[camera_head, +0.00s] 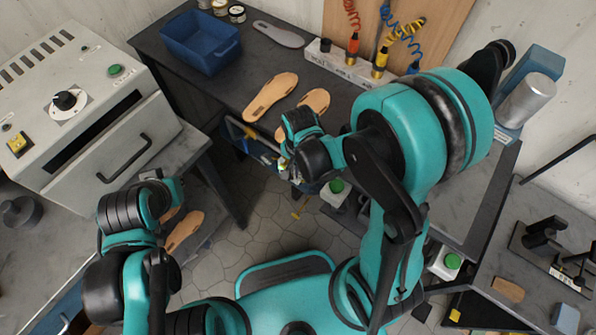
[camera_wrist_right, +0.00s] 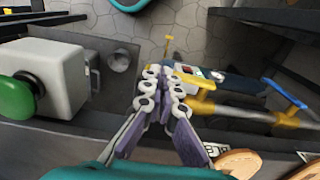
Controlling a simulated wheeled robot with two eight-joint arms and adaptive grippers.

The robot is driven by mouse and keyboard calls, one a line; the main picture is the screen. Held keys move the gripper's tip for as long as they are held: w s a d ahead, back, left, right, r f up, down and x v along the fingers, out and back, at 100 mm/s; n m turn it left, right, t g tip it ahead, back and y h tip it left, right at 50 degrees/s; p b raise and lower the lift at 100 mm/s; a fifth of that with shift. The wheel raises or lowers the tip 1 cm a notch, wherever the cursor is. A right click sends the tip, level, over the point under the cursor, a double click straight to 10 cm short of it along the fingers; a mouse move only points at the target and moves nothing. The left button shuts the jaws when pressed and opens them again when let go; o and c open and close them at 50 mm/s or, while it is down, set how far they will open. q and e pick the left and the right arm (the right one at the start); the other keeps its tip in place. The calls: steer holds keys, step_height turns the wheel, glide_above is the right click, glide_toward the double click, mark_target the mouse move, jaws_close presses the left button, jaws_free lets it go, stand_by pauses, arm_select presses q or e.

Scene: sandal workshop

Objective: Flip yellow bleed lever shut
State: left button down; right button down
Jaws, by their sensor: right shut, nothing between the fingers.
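In the right wrist view a thin yellow lever (camera_wrist_right: 168,46) sticks out past my fingertips, over the stone floor. It also shows in the head view (camera_head: 300,210), below my right gripper (camera_head: 291,172). My right gripper (camera_wrist_right: 165,74) is shut and empty. Its tips overlap the near end of the lever in the picture; I cannot tell whether they touch. Yellow pipe fittings (camera_wrist_right: 202,106) lie just right of the fingers, with a blue lever (camera_wrist_right: 285,94) farther right. My left gripper (camera_head: 172,186) is at the lower left in the head view; its fingers are unclear.
A grey box with a green button (camera_wrist_right: 18,98) stands left of the right gripper. Tan soles (camera_head: 270,97) lie on the dark bench (camera_head: 230,75) above, beside a blue bin (camera_head: 200,42). A grey oven (camera_head: 85,110) stands at left. Floor below the lever is open.

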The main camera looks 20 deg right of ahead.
steer(key=shift+s+d+f+b, duration=0.1)
steer(key=shift+s+f+b, duration=0.05)
steer(key=shift+f+b, duration=0.55)
steer(key=shift+s+d+f+b, duration=0.1)
steer(key=shift+f+b, duration=0.55)
steer(key=shift+b, duration=0.05)
steer(key=shift+w+a+f+b, duration=0.1)
steer(key=shift+f+b, duration=0.95)
steer(key=shift+b, duration=0.05)
step_height(320, 180, up, 12)
